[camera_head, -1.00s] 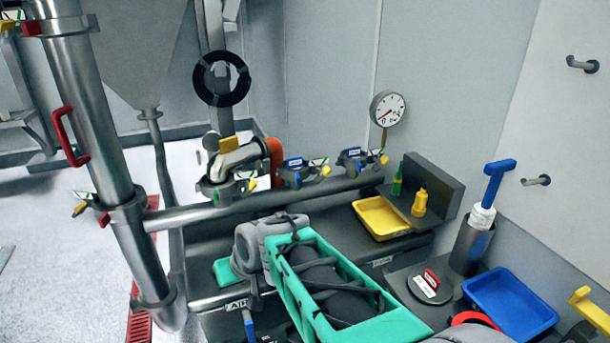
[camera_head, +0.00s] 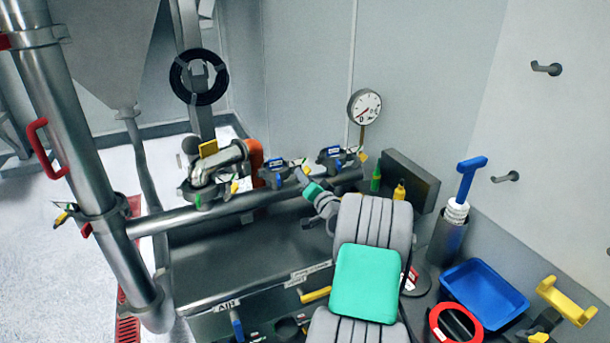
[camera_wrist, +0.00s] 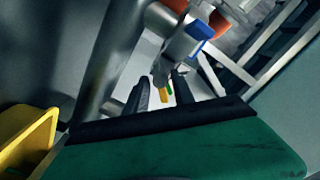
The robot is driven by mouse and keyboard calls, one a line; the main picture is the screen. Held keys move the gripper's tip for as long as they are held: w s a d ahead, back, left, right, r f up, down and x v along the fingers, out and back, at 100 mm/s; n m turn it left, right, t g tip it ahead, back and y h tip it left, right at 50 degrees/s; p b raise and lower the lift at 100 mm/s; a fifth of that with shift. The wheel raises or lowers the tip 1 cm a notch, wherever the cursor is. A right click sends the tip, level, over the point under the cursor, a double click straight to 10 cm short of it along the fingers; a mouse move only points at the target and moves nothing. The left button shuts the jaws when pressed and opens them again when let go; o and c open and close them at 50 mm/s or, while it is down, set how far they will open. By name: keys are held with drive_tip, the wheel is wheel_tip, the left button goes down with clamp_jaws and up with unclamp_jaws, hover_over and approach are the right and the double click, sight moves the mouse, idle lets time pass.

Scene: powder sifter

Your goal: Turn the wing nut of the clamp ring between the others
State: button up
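Several clamp rings sit along the horizontal pipe (camera_head: 240,203) in the head view. The middle clamp ring (camera_head: 271,177), grey with a blue part, is between the left clamp ring (camera_head: 205,191) and the right clamp ring (camera_head: 333,158). My gripper (camera_head: 301,175) is just right of the middle ring, partly hidden by my own wrist. In the wrist view my gripper (camera_wrist: 160,93) has its two dark fingers apart. A yellow-tipped piece (camera_wrist: 163,94) of a clamp shows between them, with a blue part (camera_wrist: 200,28) above. I cannot tell whether the fingers touch it.
A pressure gauge (camera_head: 364,106) stands behind the pipe's right end. A yellow tray (camera_wrist: 26,140) is close at left in the wrist view. A blue tray (camera_head: 484,291) and a blue-handled tool (camera_head: 470,175) stand at right.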

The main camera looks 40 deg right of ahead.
drive_tip(key=shift+w, duration=0.2)
clamp_jaws()
idle(0.4)
